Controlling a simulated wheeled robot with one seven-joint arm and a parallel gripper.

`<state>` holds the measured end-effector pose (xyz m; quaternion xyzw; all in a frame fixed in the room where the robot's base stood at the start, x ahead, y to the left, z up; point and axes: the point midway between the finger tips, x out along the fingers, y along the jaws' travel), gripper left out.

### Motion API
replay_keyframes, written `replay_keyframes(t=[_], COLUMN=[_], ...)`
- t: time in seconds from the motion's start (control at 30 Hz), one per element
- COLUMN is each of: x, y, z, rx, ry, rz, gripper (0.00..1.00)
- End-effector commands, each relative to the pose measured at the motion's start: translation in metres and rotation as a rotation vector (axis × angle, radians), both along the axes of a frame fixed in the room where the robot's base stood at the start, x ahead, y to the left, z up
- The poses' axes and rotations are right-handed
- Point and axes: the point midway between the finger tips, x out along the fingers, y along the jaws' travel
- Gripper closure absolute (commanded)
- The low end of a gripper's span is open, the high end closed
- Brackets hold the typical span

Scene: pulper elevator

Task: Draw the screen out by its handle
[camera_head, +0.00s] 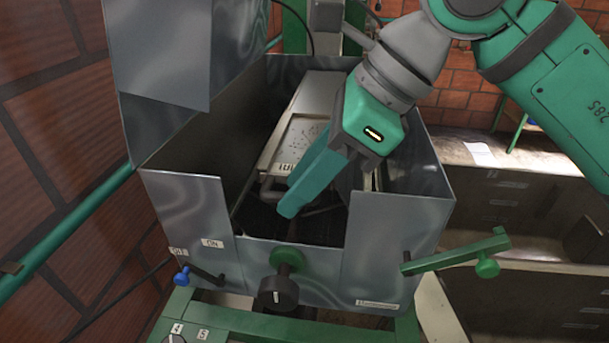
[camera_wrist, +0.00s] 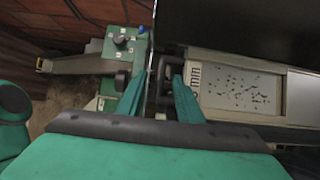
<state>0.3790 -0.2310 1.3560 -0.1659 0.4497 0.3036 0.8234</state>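The screen (camera_head: 300,138) is a pale framed panel with a speckled face, lying inside an open metal housing (camera_head: 192,215). It also shows at the right of the wrist view (camera_wrist: 240,92). Its dark handle (camera_wrist: 162,68) projects from the screen's near end. My gripper (camera_head: 288,208) reaches down into the housing at that end, and its fingers overlap in the head view. In the wrist view my gripper (camera_wrist: 158,82) has its fingers apart, one to each side of the handle. A gap shows between them, and I cannot tell whether either finger touches the handle.
The housing's walls rise on both sides of my gripper. A black knob (camera_head: 279,292) and a green-handled lever (camera_head: 455,252) stick out in front. A blue-tipped lever (camera_head: 182,277) is at lower left. A brick wall (camera_head: 60,130) stands at left, a bench (camera_head: 530,155) at right.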

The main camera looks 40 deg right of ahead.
Motion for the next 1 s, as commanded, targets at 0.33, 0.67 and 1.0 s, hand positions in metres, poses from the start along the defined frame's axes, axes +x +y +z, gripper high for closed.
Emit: replay_keyframes(t=[0.33,0.67,1.0], x=[0.000,-0.008,-0.017], y=[-0.001,0.009,0.020], z=[0.000,0.001,0.001], rx=[0.000,0.000,0.001], ry=[0.000,-0.001,-0.001], rz=[-0.001,-0.001,0.000], gripper=[1.00,1.00,1.00])
